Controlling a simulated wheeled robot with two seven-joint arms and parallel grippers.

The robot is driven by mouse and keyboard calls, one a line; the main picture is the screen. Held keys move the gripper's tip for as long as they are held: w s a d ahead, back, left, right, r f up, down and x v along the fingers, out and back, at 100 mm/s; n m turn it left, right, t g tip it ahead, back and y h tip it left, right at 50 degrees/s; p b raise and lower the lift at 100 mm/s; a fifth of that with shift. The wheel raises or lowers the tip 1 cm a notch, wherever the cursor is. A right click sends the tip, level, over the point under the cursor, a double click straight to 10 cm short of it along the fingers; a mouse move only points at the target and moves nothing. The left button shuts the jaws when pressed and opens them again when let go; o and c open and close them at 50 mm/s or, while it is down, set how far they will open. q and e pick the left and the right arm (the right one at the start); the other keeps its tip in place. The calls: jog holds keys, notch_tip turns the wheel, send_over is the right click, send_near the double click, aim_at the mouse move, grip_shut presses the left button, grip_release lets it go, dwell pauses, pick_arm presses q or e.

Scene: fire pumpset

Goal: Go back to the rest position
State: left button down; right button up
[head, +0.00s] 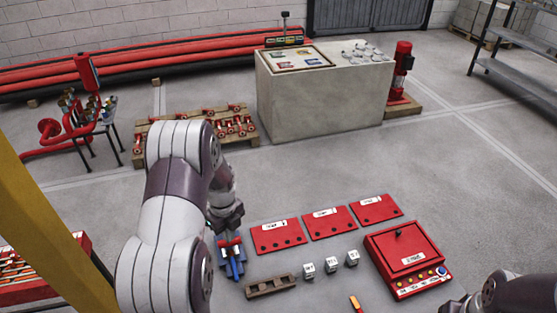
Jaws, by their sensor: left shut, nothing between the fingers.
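My left arm comes up from the bottom left and bends over at the elbow. Its left gripper (229,225) points down, shut and empty, just above a small blue and red piece (232,262). I cannot tell whether the fingertips touch that piece. My right arm shows only in part at the bottom right corner. Its jaws are cut off or too unclear to read.
Three red plates (278,237) lie in a row, with a red control box (408,260) to their right. A brown slotted block (270,287) and small white cubes (331,265) lie in front. A concrete block (325,100) and a pallet of red parts (240,140) stand behind.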

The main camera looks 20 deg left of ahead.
pick_arm(q)
jog(key=s+d+f+n+b, duration=0.1)
jog(key=s+d+n+b, duration=0.5)
jog(key=n, duration=0.5)
jog(key=s+d+f+n+t+b, duration=0.1)
jog(key=s+d+n+b, duration=0.5)
jog(key=d+n+b, duration=0.2)
jog(key=d+n, duration=0.2)
jog(key=shift+d+f+n, duration=0.4)
jog(key=shift+s+d, duration=0.1)
jog(key=shift+s, duration=0.05)
